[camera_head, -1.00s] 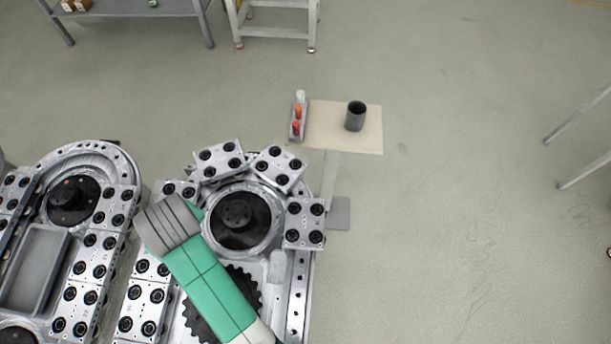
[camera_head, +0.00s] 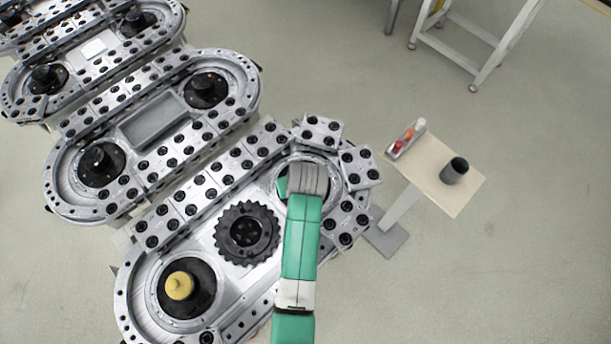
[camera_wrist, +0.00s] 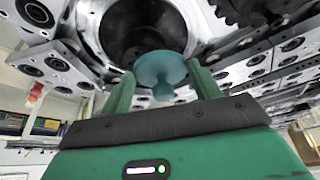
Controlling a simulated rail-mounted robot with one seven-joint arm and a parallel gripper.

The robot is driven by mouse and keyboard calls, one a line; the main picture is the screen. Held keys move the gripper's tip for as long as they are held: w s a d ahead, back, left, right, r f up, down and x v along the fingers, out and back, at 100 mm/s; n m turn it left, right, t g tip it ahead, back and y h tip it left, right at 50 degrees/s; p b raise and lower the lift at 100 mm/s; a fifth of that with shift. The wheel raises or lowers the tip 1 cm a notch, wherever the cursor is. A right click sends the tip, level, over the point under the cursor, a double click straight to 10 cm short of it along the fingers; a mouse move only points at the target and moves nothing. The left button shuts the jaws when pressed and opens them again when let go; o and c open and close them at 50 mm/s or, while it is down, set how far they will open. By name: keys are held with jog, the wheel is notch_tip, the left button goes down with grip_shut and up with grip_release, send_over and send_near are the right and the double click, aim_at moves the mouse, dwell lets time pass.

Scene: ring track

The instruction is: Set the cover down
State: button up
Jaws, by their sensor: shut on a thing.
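In the wrist view my gripper (camera_wrist: 163,88) has its green fingers on both sides of a teal round cover (camera_wrist: 160,65). The cover is a small disc with a short knob pointing back toward my palm, and I hold it by that knob. Beyond the cover is the dark round opening (camera_wrist: 140,28) of a metal ring housing. In the head view my green arm reaches over this ring housing (camera_head: 334,186) at the right end of the track; my wrist hides the cover and most of the opening. I cannot tell whether the cover touches anything.
Blocks with black rollers (camera_head: 347,231) surround the housing. A toothed black wheel (camera_head: 248,233) and a black hub with a yellow knob (camera_head: 180,286) lie left along the track. A small beige table (camera_head: 425,178) with a dark cup (camera_head: 454,170) stands right. Open floor lies beyond.

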jog(key=w, duration=0.1)
jog(key=w+d, duration=0.2)
jog(key=shift+w+f, duration=0.2)
jog(key=shift+w, duration=0.1)
jog(key=shift+f, duration=1.75)
jog(key=shift+f+b, duration=0.15)
jog(key=shift+b, duration=0.15)
jog(key=o, duration=1)
jog(key=shift+c, duration=0.2)
